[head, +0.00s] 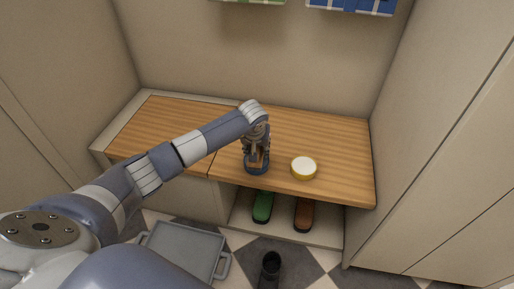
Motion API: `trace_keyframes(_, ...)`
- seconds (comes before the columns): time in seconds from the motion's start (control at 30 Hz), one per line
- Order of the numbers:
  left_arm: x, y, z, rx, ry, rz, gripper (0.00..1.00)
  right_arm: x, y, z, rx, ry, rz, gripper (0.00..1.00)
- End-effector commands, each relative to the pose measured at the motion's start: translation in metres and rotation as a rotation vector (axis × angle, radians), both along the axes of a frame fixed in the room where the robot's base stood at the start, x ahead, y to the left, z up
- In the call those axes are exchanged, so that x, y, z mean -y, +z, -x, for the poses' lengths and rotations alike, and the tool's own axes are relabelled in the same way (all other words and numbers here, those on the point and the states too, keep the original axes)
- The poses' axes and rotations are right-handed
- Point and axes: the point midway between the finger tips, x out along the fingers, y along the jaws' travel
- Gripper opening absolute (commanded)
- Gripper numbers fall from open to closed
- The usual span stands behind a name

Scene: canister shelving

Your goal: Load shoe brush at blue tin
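The blue tin (256,169) stands on the wooden bench top near its front edge. My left gripper (257,157) points down directly over it. A small brown piece, which looks like the shoe brush (257,159), shows between the fingers, and the gripper looks shut on it. The brush's lower end is at the tin's opening; whether it touches the inside is too small to tell. The gripper and brush hide part of the tin. My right gripper is not in view.
A yellow tin with a white top (304,167) stands just right of the blue tin. A green shoe (263,207) and a brown shoe (304,215) sit in the cubby below. A grey tray (186,248) and a dark boot-like object (270,270) are on the floor. The bench's right end is clear.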

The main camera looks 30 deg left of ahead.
Motion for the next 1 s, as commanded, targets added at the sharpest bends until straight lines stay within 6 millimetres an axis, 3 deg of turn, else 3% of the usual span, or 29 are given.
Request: trace_keyframes(1.0,-0.0001,-0.0076,-0.0003,0.001,0.0,0.0,0.2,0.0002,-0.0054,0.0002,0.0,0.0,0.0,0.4)
